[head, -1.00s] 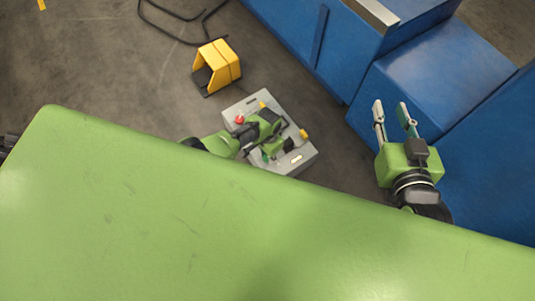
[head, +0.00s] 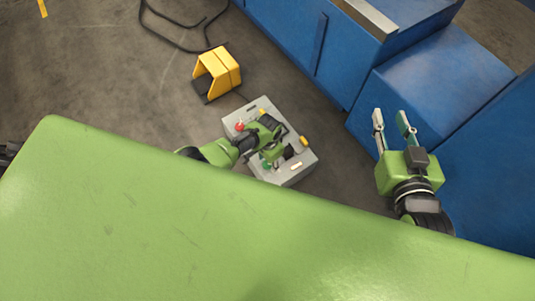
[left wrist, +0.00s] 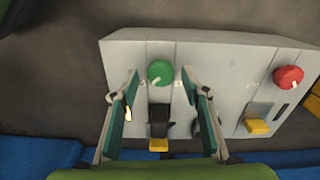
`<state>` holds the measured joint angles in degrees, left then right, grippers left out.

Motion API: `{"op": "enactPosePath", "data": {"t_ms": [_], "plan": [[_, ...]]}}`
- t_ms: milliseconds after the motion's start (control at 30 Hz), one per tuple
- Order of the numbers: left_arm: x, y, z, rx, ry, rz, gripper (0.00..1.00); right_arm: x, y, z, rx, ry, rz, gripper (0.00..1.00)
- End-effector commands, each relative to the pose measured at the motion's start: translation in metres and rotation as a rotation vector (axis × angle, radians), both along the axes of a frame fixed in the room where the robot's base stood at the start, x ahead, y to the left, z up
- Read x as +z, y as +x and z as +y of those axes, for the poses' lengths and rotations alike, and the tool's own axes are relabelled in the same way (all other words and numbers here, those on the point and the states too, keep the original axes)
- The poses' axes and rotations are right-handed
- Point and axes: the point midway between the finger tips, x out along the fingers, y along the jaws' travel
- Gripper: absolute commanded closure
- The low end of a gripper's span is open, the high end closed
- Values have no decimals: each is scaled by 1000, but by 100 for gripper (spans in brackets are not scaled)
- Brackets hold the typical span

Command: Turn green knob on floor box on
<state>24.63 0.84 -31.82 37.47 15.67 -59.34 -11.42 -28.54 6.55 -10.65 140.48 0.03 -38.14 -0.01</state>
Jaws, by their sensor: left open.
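The grey floor box (head: 292,172) stands on the floor beyond the green surface. It also shows in the left wrist view (left wrist: 222,75), where the round green knob (left wrist: 160,72) with a pale mark sits near its upper edge. My left gripper (head: 270,148) is over the box and partly hides it in the head view. In the left wrist view its two fingers (left wrist: 160,80) are open, one on each side of the green knob, with visible gaps. Contact depth cannot be told. My right gripper (head: 390,114) is open and empty, near the blue cabinet.
A red button (left wrist: 288,77) and yellow parts (left wrist: 257,126) are also on the box. A yellow pedal housing (head: 218,72) stands on the floor behind it. Blue cabinets (head: 430,80) are at the right. A black cable (head: 170,45) lies at the upper left.

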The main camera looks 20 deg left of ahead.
Motion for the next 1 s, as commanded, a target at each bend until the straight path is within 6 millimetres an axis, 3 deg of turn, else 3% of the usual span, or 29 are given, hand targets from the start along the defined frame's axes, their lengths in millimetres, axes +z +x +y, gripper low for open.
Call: {"op": "enactPosePath", "data": {"t_ms": [267,700,1000], "plan": [[27,0,1,-1,0,-4,58,0,1,0,0,1,0,72],[94,0,1,-1,0,-2,58,0,1,0,-1,1,-1,72],[114,-1,0,0,1,1,58,0,1,0,-1,1,-1,72]]}}
